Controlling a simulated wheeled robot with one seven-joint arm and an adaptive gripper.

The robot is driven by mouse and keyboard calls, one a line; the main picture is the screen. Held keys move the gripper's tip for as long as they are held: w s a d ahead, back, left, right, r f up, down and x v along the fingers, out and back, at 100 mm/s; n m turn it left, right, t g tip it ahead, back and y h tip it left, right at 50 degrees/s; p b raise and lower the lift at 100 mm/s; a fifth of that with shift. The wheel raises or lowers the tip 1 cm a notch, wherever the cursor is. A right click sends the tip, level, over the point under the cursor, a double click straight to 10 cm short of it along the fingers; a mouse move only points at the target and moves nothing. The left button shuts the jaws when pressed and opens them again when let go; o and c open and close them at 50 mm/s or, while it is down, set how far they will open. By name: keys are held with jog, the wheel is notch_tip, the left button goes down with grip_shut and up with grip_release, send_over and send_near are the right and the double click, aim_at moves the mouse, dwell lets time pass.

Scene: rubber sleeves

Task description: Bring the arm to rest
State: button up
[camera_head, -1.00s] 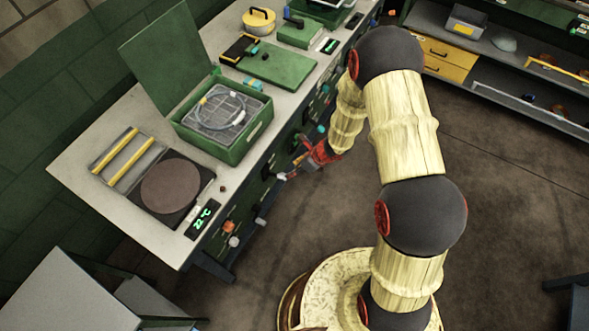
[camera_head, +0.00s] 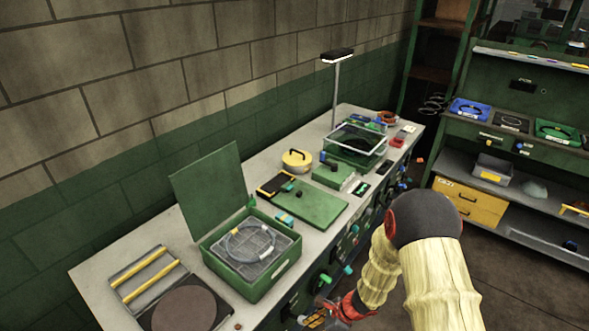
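My arm comes up from the lower right, its links wrapped in cream ribbed sleeves, with a dark round joint at the top. My gripper (camera_head: 318,316) is low in the picture, in front of the workbench's front panel, next to the knobs there. Its red part shows at the end of the sleeve. The fingers are small and partly cut off by the lower edge, so I cannot tell whether they are open or hold anything.
The workbench (camera_head: 110,267) carries an open green box (camera_head: 236,284) with a blue loop in it, a round dark plate (camera_head: 184,310), a green board (camera_head: 310,206) and a lamp (camera_head: 336,90). Shelves with a yellow drawer (camera_head: 468,205) stand at the right.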

jog(key=s+d+r+n+t+h+b, duration=0.1)
jog(key=s+d+r+n, duration=0.3)
jog(key=r, duration=0.9)
jog(key=s+d+r+n+t+h+b, duration=0.2)
jog(key=s+d+r+n, duration=0.3)
jog(key=r, duration=0.8)
jog(key=s+d+r+n+t+h+b, duration=0.1)
jog(key=s+d+r+n+h, duration=0.2)
jog(key=s+r+n, duration=0.5)
notch_tip(320, 180, up, 6)
jog(key=d+n, duration=0.1)
jog(key=n, duration=0.2)
jog(key=shift+s+d+f+n+t+h+b, duration=0.2)
jog(key=shift+s+d+n+t+h+b, duration=0.1)
jog(key=shift+t+b, duration=0.1)
jog(key=shift+w, duration=0.1)
